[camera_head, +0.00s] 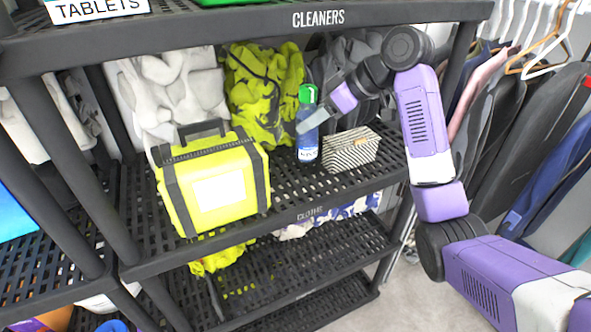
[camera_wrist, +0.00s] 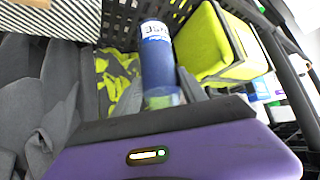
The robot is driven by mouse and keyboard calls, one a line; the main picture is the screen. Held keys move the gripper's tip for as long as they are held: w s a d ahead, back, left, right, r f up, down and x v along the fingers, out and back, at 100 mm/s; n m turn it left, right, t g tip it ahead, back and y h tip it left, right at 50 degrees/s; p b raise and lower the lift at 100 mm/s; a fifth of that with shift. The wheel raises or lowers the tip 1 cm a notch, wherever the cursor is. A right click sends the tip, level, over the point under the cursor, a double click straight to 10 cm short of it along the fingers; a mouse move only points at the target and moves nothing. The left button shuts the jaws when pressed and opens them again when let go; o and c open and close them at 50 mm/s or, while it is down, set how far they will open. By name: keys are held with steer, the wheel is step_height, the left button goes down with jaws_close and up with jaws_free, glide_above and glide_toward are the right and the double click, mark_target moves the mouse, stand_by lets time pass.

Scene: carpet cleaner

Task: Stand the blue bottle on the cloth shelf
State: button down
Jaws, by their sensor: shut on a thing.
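The blue bottle (camera_head: 307,145) with a green cap is upright at the cloth shelf (camera_head: 285,205), whose front edge carries a partly blurred label starting "CLOTH". Its base is at or just above the black slatted surface; I cannot tell if it touches. My gripper (camera_head: 308,112) reaches in from the right and is shut on the bottle's upper part, below the cap. In the wrist view the bottle (camera_wrist: 157,55) sits between the fingers of my gripper (camera_wrist: 162,92), and its cap end is partly hidden by my gripper.
A yellow case (camera_head: 215,185) with black straps stands left of the bottle. A striped box (camera_head: 350,150) stands close on its right. Yellow-green cloth (camera_head: 262,90) hangs behind. The "CLEANERS" shelf edge (camera_head: 250,22) is above. Some bare shelf lies in front of the bottle.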

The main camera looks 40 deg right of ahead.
mark_target(312, 151)
step_height(312, 151, down, 9)
steer(key=shift+f+p, duration=0.1)
steer(key=shift+p, duration=0.55)
steer(key=c, duration=0.6)
jaws_free()
steer(key=shift+c, duration=0.2)
steer(key=b+v, duration=0.1)
steer(key=v, duration=1.1)
